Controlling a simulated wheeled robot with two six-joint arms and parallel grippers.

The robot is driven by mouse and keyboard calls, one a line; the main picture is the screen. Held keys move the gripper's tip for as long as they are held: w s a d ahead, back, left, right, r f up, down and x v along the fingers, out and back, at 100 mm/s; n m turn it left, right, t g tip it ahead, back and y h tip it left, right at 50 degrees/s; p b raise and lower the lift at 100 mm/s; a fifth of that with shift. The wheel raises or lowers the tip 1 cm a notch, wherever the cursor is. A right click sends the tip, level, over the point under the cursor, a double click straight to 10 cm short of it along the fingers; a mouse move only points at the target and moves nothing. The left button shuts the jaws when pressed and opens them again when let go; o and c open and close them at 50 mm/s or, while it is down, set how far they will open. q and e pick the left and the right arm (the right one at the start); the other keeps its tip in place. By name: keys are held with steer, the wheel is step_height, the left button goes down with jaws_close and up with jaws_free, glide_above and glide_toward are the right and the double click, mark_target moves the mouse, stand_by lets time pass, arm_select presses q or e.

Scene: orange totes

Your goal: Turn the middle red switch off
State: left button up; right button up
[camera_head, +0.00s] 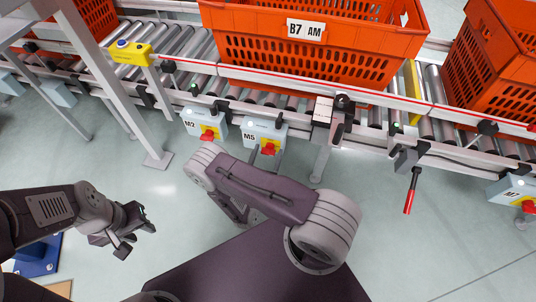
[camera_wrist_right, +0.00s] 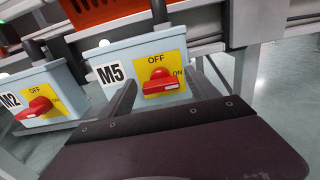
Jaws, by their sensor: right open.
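The M5 box (camera_head: 264,134) with its red switch (camera_head: 268,148) hangs on the conveyor's near side, between the M2 box and the M7 box. In the right wrist view the M5 red switch (camera_wrist_right: 160,81) sits on a yellow plate marked OFF at the top and ON at the right. Its handle lies roughly sideways, in line with ON. My right gripper (camera_wrist_right: 164,95) is open, its fingers on either side of the switch; I cannot tell whether they touch it. My left gripper (camera_head: 134,232) is open and empty over the floor at the lower left.
The M2 switch (camera_head: 208,134) is close on the left; the M7 switch (camera_head: 527,206) is at the far right. An orange tote (camera_head: 310,70) marked B7 AM stands on the conveyor. A red-handled lever (camera_head: 410,193) hangs at right. A grey post (camera_head: 112,85) stands left.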

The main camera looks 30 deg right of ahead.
steer(key=shift+w+d, duration=0.3)
steer(key=c, duration=1.4)
steer(key=shift+o, duration=0.2)
